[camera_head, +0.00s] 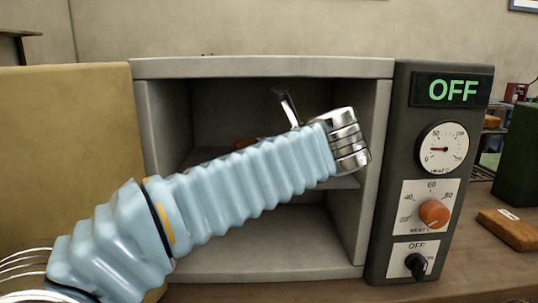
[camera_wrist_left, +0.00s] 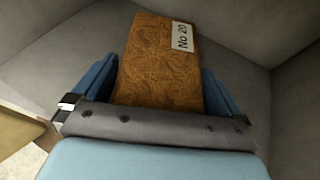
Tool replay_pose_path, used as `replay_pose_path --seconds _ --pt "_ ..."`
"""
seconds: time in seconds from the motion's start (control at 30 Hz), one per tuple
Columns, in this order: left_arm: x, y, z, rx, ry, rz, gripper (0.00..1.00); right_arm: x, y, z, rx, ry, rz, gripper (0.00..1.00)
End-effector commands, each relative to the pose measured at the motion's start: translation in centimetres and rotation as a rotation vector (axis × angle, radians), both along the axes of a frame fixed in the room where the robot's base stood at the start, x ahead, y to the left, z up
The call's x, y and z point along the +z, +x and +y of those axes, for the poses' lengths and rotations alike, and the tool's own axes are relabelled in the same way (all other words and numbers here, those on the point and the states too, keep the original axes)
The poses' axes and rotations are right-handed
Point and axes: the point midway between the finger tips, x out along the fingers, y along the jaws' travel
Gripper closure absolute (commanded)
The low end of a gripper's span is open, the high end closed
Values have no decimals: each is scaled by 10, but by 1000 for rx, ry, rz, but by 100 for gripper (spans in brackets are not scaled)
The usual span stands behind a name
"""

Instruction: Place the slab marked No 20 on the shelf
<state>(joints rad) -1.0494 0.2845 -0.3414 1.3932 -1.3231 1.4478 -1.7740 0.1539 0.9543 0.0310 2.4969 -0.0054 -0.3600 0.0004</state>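The brown slab marked No 20 (camera_wrist_left: 160,65) lies between the two blue fingers of my left gripper (camera_wrist_left: 160,90), which touch its sides. The gripper looks shut on it. In the head view my left arm reaches into the grey open-fronted cabinet, and the arm hides most of the slab; a small brown-orange bit (camera_head: 245,143) shows above it. The shelf (camera_head: 345,182) inside is partly hidden behind my arm. Whether the slab touches the shelf cannot be told. My right gripper is not in view.
The cabinet (camera_head: 260,68) has side walls close around my arm. A dark control panel (camera_head: 385,240) with a green OFF display, gauge and knobs stands at its right. A tan panel (camera_head: 65,130) stands left. Another labelled brown slab (camera_head: 510,230) lies on the table at right.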

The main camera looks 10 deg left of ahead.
Motion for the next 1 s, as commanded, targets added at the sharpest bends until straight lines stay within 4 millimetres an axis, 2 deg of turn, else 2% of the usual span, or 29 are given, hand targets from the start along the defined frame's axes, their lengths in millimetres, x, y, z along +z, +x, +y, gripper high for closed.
replay_pose_path --seconds 0.27,0.7,0.83,1.0 --pt "6 -6 -5 -1 0 0 0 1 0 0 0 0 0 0" --pt "7 -83 -67 -3 0 -1 0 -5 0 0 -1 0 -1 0" --pt "7 -96 -77 -1 0 0 0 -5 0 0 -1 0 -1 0" --pt "7 -103 -82 0 0 0 0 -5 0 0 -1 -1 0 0"
